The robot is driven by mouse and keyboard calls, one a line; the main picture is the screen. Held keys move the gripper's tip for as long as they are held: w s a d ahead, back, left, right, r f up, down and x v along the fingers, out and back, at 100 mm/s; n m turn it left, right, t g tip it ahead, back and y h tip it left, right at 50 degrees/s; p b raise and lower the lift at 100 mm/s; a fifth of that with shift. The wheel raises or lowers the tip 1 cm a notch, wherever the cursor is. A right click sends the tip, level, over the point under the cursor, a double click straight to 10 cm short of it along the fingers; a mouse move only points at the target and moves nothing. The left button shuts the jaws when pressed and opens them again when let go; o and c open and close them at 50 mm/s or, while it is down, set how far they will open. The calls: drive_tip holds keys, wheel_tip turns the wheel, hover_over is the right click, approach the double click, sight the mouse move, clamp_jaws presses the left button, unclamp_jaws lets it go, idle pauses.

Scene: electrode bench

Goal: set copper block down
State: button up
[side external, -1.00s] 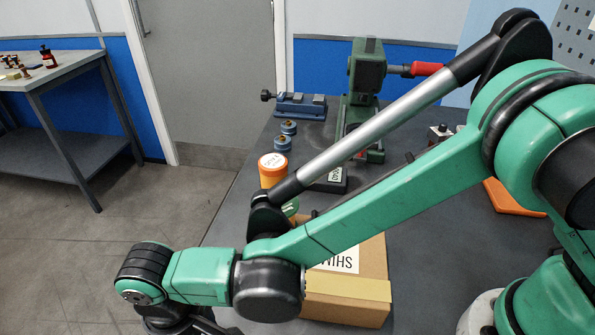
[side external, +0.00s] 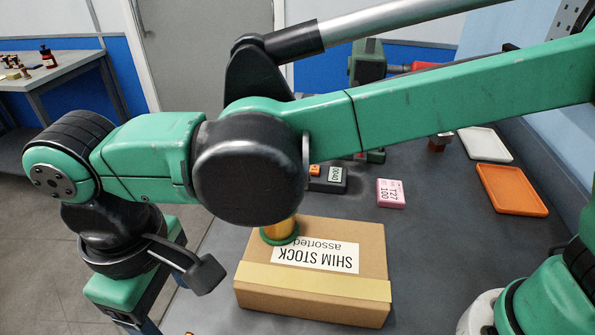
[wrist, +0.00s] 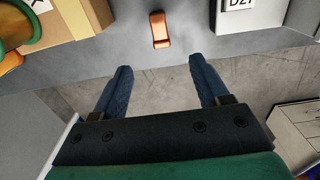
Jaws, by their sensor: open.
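A copper-coloured block (wrist: 160,29) rests on the grey bench near its edge, at the top middle of the wrist view. My gripper (wrist: 160,68) is open and empty, its two dark blue fingers spread apart. In that picture the block lies beyond the fingertips, roughly in line with the gap and apart from both.
A cardboard shim stock box (side external: 315,295) with a green-rimmed spool (side external: 279,236) on it stands near the arm. A pink block (side external: 390,194), an orange tray (side external: 512,190) and a white tray (side external: 485,145) lie to the right. A light labelled box (wrist: 250,17) flanks the copper block.

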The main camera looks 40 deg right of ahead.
drive_tip(key=w+d+r+m+t, duration=0.1)
drive_tip(key=d, duration=0.4)
drive_tip(key=w+d+r+m+y, duration=0.1)
drive_tip(key=w+d+r, duration=0.1)
drive_tip(key=d, duration=0.3)
drive_tip(key=w+d+r+m+t, duration=0.1)
drive_tip(key=w+d, duration=0.1)
drive_tip(key=d, duration=0.3)
drive_tip(key=shift+w+r+m+t+y, duration=0.2)
drive_tip(key=shift+m+t+y, duration=0.1)
drive_tip(key=shift+m, duration=0.1)
drive_tip(key=s+d+f+m+t, duration=0.1)
drive_tip(key=d+m+t, duration=0.1)
drive_tip(key=d, duration=0.6)
drive_tip(key=s+d+f+m+t+h, duration=0.1)
drive_tip(key=s+d+m+t, duration=0.1)
drive_tip(key=d, duration=0.7)
drive_tip(key=shift+s+d+f+m+t+h, duration=0.2)
drive_tip(key=shift+s+f+m+t+h, duration=0.1)
drive_tip(key=shift+m, duration=0.3)
